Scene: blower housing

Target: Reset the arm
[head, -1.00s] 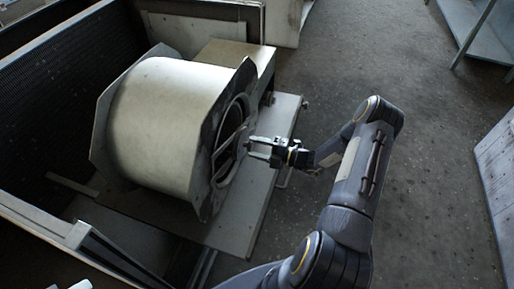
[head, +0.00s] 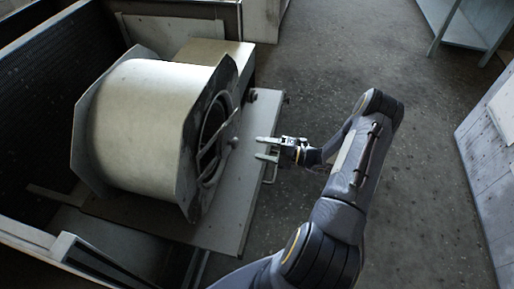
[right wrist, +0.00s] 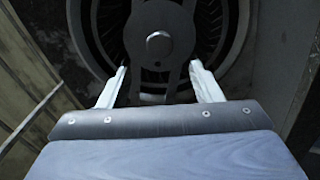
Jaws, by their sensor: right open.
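My right gripper (head: 264,149) is open and empty in the head view, over the right edge of the base plate and to the right of the blower. The blower housing (head: 150,122) is a pale drum with dark octagonal end plates, lying on its side. Its round opening (head: 214,138) faces my right gripper, with a clear gap between them. In the right wrist view the two fingers (right wrist: 160,92) stand apart, with the blower's hub (right wrist: 158,44) and dark ring beyond them. My left gripper is not in view.
The blower sits on a flat base plate (head: 232,212) inside an open cabinet with a dark ribbed wall (head: 35,115). A pale box (head: 212,60) stands behind it. A table (head: 460,32) stands at the upper right and a grey panel (head: 490,165) at the right. The floor (head: 330,70) between is clear.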

